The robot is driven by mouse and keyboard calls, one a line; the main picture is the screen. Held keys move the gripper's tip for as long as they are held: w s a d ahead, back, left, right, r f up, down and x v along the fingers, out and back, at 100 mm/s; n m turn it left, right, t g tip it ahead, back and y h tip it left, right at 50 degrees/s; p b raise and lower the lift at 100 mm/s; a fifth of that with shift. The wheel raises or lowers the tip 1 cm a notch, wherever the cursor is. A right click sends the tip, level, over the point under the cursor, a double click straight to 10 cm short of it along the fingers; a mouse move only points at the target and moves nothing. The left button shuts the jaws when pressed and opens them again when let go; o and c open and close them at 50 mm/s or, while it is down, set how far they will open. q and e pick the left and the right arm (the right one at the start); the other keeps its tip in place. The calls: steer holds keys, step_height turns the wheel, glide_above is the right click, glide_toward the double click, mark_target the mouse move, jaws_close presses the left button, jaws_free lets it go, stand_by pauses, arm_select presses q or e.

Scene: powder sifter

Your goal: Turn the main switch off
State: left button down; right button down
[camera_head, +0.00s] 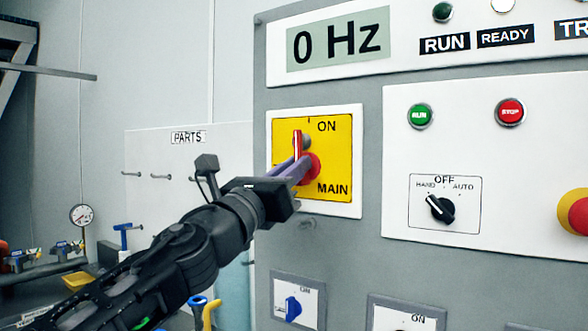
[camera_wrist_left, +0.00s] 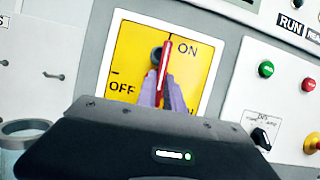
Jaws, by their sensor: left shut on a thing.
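The main switch has a red handle (camera_head: 297,146) on a yellow plate (camera_head: 337,157) marked ON and MAIN, on the grey cabinet. In the left wrist view the handle (camera_wrist_left: 164,62) stands nearly upright, its top by the ON mark. OFF shows at the left of the yellow plate (camera_wrist_left: 133,50). My left gripper (camera_head: 300,168) comes from the lower left, with its purple fingers shut on the handle. My right gripper is in neither view.
Right of the switch are a green RUN button (camera_head: 421,116), a red STOP button (camera_head: 510,111) and a HAND-OFF-AUTO selector (camera_head: 440,208). A display (camera_head: 338,40) reads 0 Hz. A blue switch (camera_head: 292,308) sits below. A PARTS board (camera_head: 160,175) hangs at left.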

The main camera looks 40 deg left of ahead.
arm_select(q)
steer(key=shift+n, duration=0.3)
steer(key=shift+n+g+y+p, duration=0.3)
steer(key=shift+n+g+y, duration=0.75)
steer(key=shift+n, duration=2.45)
steer(key=shift+n+g+y+p, duration=0.3)
steer(key=shift+n+g+y, duration=0.75)
steer(key=shift+n, duration=2.45)
steer(key=shift+n+g+y+p, duration=0.3)
steer(key=shift+n+g+y, duration=0.75)
steer(key=shift+n, duration=2.45)
steer(key=c, duration=1.5)
jaws_free()
steer(key=shift+o, duration=0.2)
